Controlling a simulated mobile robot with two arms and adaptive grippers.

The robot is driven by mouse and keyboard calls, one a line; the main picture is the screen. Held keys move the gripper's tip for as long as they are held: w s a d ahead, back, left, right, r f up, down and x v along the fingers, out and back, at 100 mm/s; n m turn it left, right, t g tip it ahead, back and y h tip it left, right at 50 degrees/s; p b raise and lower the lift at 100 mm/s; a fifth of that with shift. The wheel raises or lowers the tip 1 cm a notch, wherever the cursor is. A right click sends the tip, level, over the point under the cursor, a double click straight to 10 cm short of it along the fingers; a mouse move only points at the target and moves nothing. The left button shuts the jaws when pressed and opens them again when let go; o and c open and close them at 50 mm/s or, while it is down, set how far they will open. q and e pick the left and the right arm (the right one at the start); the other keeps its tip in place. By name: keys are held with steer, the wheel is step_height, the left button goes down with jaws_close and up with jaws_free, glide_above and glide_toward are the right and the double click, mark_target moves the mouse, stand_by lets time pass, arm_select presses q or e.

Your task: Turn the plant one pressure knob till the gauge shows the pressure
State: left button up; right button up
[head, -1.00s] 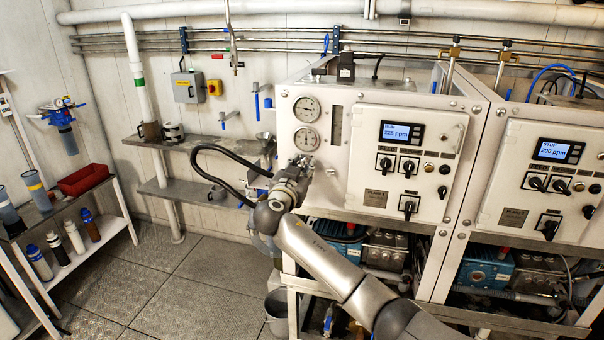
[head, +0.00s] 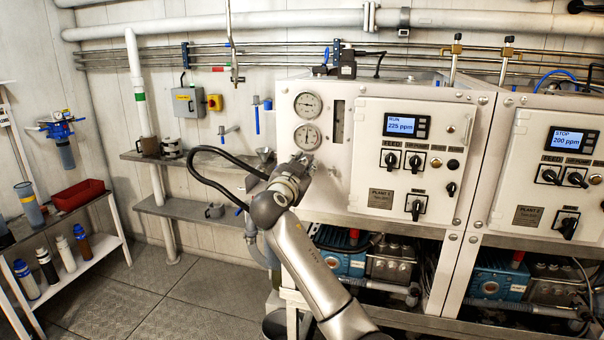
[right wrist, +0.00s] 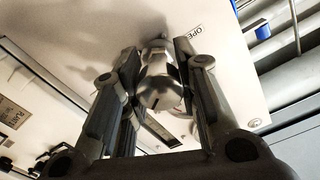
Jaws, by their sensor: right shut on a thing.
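Plant one's white panel (head: 372,195) carries a lit display (head: 407,125) reading RUN 225 ppm. Two round gauges, an upper one (head: 308,105) and a lower one (head: 307,137), sit at its left; their needles are too small to read surely. My right gripper (head: 304,161) is at the panel face just below the lower gauge and hides the pressure knob in the head view. In the right wrist view, the rounded grey metal knob (right wrist: 160,86) sits between the two fingers of my right gripper (right wrist: 165,62), which is shut on it. My left gripper is out of view.
Plant two's panel (head: 545,178), reading STOP 200 ppm, stands at the right. A black hose (head: 200,178) curves left of my right gripper. Wall shelves (head: 180,210) and a white rack (head: 90,245) with bottles stand at the left. The floor between is clear.

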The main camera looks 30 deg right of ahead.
steer(key=shift+r, duration=0.1)
steer(key=o, duration=1)
steer(key=shift+o, duration=0.2)
steer(key=v, duration=1.2)
